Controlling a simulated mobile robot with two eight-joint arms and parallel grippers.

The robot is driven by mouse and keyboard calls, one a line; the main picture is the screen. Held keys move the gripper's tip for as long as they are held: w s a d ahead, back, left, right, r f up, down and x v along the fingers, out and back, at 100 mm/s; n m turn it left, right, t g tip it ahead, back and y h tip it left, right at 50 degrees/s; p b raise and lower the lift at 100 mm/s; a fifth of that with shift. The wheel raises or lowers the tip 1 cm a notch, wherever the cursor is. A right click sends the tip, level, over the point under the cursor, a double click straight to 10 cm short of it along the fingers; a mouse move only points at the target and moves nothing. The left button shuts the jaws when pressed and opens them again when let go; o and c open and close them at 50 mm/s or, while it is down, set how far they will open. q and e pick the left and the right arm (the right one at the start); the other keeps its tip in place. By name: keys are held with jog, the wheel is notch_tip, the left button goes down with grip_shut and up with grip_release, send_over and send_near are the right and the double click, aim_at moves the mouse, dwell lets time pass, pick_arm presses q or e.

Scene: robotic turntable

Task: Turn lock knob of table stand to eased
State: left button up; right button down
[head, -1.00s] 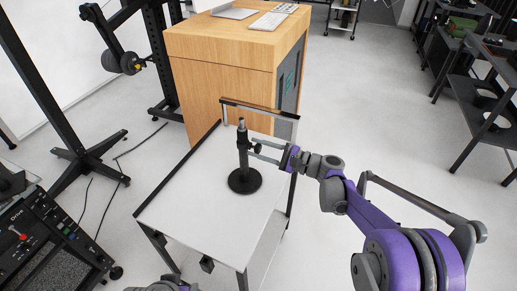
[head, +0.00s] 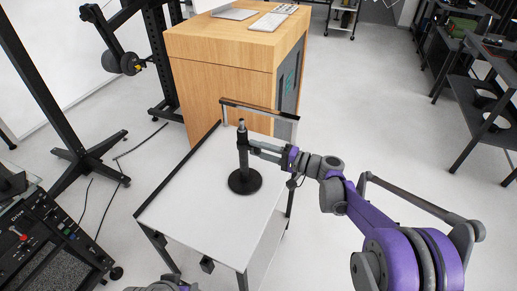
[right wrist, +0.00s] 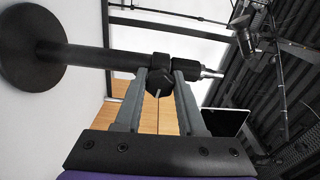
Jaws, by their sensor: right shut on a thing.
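The black table stand (head: 243,165) stands upright on its round base on a white-topped cart. In the right wrist view the stand (right wrist: 95,55) lies sideways across the picture. Its dark lock knob (right wrist: 159,83), with a pale mark on its face, sits between the fingers. My right gripper (head: 256,147) reaches in from the right at the upper part of the stand. In the right wrist view its two grey fingers (right wrist: 160,85) are shut on the knob from both sides. Only a small part of my left arm shows at the bottom edge; its gripper is not visible.
The white cart top (head: 190,190) has a raised handle (head: 262,109) at its back. A wooden cabinet (head: 225,85) stands close behind. Black stands and a control panel (head: 45,240) are on the left, shelves on the right. The floor at right is open.

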jog(key=shift+n, duration=0.6)
jog(key=c, duration=0.5)
grip_release()
jog(key=shift+d, duration=0.1)
jog(key=v, duration=1)
jog(key=shift+s+d, duration=0.2)
jog(key=shift+d, duration=0.05)
